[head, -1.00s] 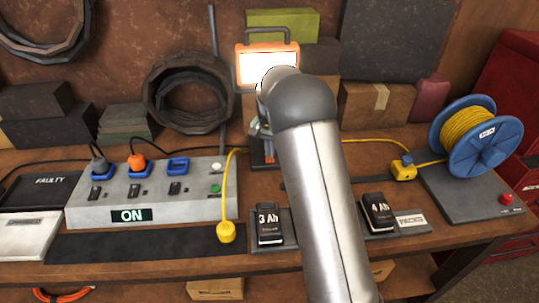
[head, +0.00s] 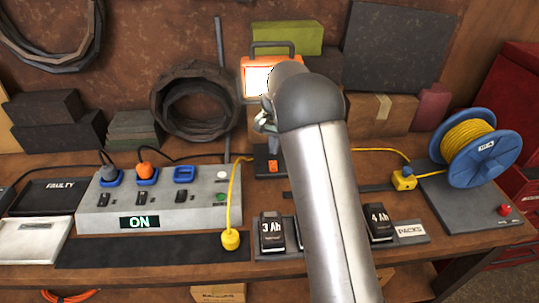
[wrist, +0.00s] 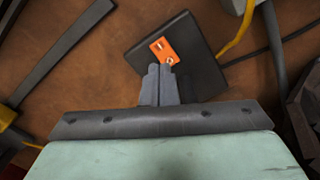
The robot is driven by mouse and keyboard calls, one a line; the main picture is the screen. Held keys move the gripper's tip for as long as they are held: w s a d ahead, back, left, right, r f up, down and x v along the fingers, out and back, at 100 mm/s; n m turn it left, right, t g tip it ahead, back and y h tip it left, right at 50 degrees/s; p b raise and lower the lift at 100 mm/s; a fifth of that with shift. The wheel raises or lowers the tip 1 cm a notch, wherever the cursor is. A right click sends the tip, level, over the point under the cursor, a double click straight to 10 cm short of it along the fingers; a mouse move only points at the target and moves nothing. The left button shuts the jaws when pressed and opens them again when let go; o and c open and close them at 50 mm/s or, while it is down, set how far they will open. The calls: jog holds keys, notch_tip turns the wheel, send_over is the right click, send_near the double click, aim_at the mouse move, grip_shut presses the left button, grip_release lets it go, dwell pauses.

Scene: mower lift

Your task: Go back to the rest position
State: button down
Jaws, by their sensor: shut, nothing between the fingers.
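My gripper (wrist: 160,85) is shut and empty in the wrist view, its two fingers together. It points at a black base with an orange switch (wrist: 164,50); the fingertips overlap the switch's lower edge in the picture, and I cannot tell the gap. In the head view my gripper (head: 265,122) is mostly hidden behind my arm, in front of the lit work lamp (head: 256,80) and above the black base (head: 262,160). The orange switch (head: 272,167) shows there, clear of the gripper.
Battery packs (head: 272,235) lie in front, partly behind my arm. A blue cable reel (head: 482,160) stands at right.

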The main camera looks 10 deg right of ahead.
jog(key=s+r+n, duration=0.1)
jog(key=s+r, duration=0.3)
jog(key=s, duration=0.4)
jog(key=s+r+n, duration=0.2)
jog(key=s+r, duration=0.2)
jog(key=s, duration=0.3)
jog(key=s+f+n, duration=0.1)
jog(key=s+n, duration=0.3)
jog(key=s, duration=1.9)
jog(key=shift+f+t, duration=0.15)
jog(key=shift+t, duration=0.25)
